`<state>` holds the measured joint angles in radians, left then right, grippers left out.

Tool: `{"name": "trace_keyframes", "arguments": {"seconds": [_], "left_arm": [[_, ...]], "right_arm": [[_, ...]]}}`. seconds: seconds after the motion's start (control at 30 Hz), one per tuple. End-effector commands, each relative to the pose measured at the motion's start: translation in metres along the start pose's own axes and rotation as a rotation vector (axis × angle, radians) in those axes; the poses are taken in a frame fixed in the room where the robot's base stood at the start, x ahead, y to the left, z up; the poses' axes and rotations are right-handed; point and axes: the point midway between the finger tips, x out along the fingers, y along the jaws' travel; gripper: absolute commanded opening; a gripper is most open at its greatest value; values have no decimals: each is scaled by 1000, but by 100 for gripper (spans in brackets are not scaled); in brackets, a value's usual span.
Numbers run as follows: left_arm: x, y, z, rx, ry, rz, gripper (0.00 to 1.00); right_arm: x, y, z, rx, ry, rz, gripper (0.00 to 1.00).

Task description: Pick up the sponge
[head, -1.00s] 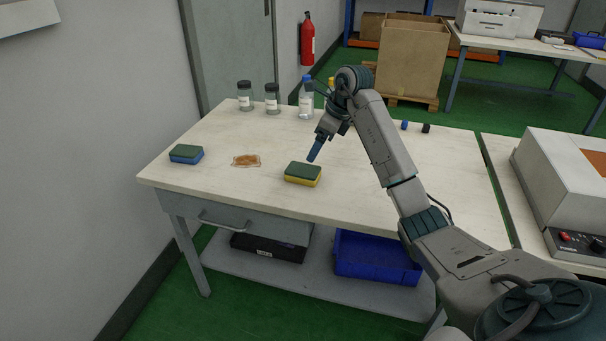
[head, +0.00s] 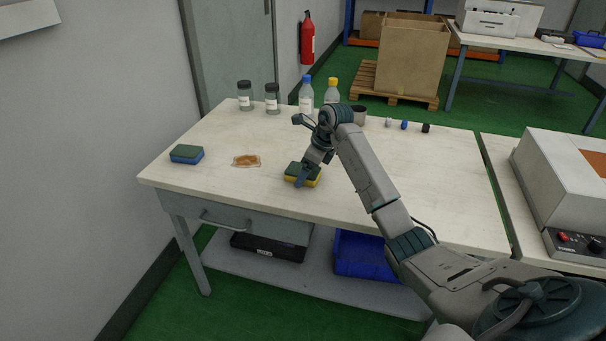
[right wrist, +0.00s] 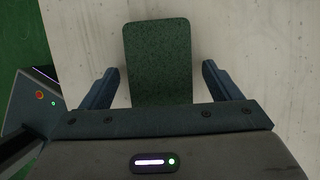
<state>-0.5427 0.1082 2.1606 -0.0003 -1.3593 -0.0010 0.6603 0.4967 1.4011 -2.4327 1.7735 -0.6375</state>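A sponge with a green top and yellow body (head: 312,181) lies flat near the front middle of the white table (head: 220,210). My right gripper (head: 302,182) is down at this sponge and partly hides it in the head view. In the right wrist view the green top of the sponge (right wrist: 160,60) lies between the two open fingers (right wrist: 160,88), with a gap on each side. A second sponge, green over blue (head: 186,154), lies at the table's left side. My left gripper is not in view.
An orange-brown stain (head: 246,160) lies between the sponges. Lidded jars (head: 272,98) and bottles (head: 307,97) stand along the back edge, with small caps (head: 404,125) to their right. A beige machine (head: 565,185) stands on the right table.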

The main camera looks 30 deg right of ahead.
Motion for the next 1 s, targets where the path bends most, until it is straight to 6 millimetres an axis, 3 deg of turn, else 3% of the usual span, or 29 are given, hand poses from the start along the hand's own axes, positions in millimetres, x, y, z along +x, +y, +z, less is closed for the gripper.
{"name": "trace_keyframes", "arguments": {"seconds": [0.03,0.23,0.67,0.97,1.0], "left_arm": [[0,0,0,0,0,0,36],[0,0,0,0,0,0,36],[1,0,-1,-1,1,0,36],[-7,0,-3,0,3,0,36],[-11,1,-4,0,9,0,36]], "right_arm": [[0,0,0,0,0,0,75],[0,0,0,0,0,0,37],[-4,0,2,0,-1,-1,37],[-35,-1,15,-1,-3,-3,37],[-35,3,8,0,1,-2,37]]}}
